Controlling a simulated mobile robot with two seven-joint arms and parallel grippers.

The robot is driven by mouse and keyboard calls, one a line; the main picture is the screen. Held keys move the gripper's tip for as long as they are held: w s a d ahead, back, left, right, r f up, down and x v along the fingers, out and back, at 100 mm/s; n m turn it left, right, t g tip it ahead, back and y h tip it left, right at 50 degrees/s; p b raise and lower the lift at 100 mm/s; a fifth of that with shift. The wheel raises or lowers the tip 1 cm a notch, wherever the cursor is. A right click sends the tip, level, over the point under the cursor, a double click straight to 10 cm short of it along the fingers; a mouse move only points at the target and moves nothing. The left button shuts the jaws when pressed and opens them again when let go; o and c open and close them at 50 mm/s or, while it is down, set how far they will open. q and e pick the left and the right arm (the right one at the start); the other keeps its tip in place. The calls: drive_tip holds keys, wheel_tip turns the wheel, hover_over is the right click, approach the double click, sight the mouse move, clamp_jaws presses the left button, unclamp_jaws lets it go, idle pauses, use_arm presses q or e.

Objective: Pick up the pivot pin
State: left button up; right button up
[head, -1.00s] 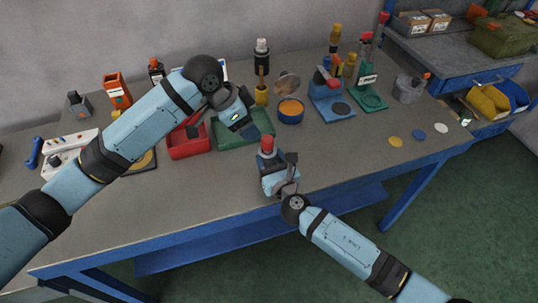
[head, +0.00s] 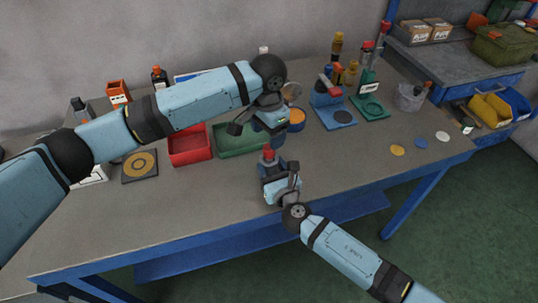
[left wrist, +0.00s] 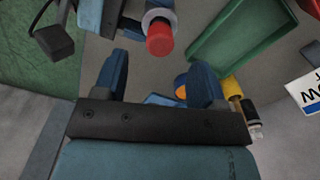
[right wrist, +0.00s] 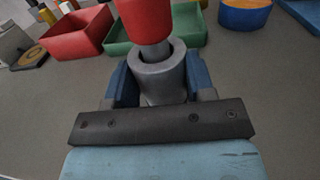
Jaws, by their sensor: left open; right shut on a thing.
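A red-capped piece (right wrist: 148,20) stands upright in a grey hollow cylinder (right wrist: 160,75) in the right wrist view; the red part looks like the pivot pin, though I cannot be sure. My right gripper (right wrist: 161,88) is shut on the grey cylinder and holds it near the table's front edge. The red cap shows in the head view (head: 268,153) and in the left wrist view (left wrist: 160,40). My left gripper (head: 262,133) is open and empty, just above and behind the cap. In the left wrist view the cap lies beyond the open fingers (left wrist: 158,72), apparently not touched.
A blue round tub with orange contents (head: 296,118) and a blue fixture (head: 334,117) are to the right. The table front is clear at left and right.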

use_arm(q)
drive_tip(key=shift+w+d+f, duration=0.1)
drive_tip(key=shift+f, duration=1.4)
drive_tip(key=shift+w+d+f, duration=0.1)
drive_tip(key=shift+f, duration=1.35)
drive_tip(key=c, duration=1)
drive_tip(key=shift+c, duration=0.2)
wheel_tip(320, 180, up, 10)
drive_tip(key=shift+r, duration=0.1)
use_arm(e)
drive_tip(key=o, duration=1.1)
drive_tip(key=shift+s, duration=0.1)
